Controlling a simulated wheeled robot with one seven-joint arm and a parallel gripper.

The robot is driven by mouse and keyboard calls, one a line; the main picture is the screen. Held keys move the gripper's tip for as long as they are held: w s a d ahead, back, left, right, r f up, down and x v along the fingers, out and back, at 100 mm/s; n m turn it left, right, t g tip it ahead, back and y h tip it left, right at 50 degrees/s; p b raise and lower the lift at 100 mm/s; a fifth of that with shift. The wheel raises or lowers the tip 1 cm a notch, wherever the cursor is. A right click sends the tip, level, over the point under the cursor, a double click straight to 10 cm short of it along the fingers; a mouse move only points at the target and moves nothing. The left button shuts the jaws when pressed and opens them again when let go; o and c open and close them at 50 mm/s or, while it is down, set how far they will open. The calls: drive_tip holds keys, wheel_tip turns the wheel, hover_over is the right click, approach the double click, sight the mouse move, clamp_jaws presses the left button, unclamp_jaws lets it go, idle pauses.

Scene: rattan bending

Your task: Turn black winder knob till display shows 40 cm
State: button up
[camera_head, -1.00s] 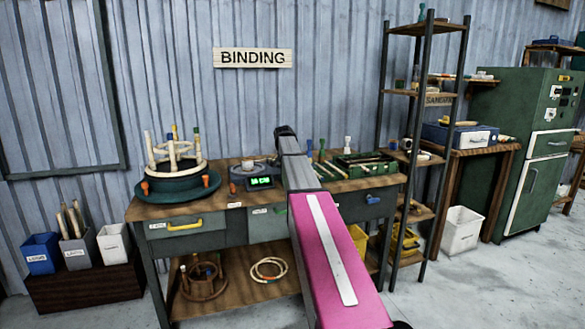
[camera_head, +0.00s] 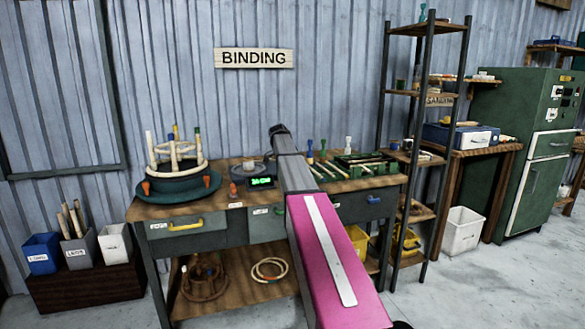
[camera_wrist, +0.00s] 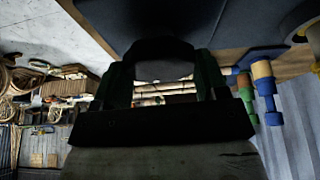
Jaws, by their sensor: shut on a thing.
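The winder (camera_head: 240,176) stands on the bench top, with a display (camera_head: 262,182) lit in green on its front. The green digits are too small to read for sure. In the wrist view, the black winder knob (camera_wrist: 160,62) is a dark rounded shape between the two fingers of my gripper (camera_wrist: 161,78). The fingers are closed on it from both sides. In the head view my arm hides the gripper and the knob.
A round dark green stand with a rattan frame (camera_head: 178,185) is on the bench's left. Several coloured-handled tools and a green tray (camera_head: 365,160) lie on the right. A shelf rack (camera_head: 428,100) stands beside the bench.

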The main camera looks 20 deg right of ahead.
idle(0.4)
drive_tip(key=o, duration=0.9)
drive_tip(key=shift+r, duration=0.1)
drive_tip(key=v, duration=1)
drive_tip(key=shift+a+r, duration=0.25)
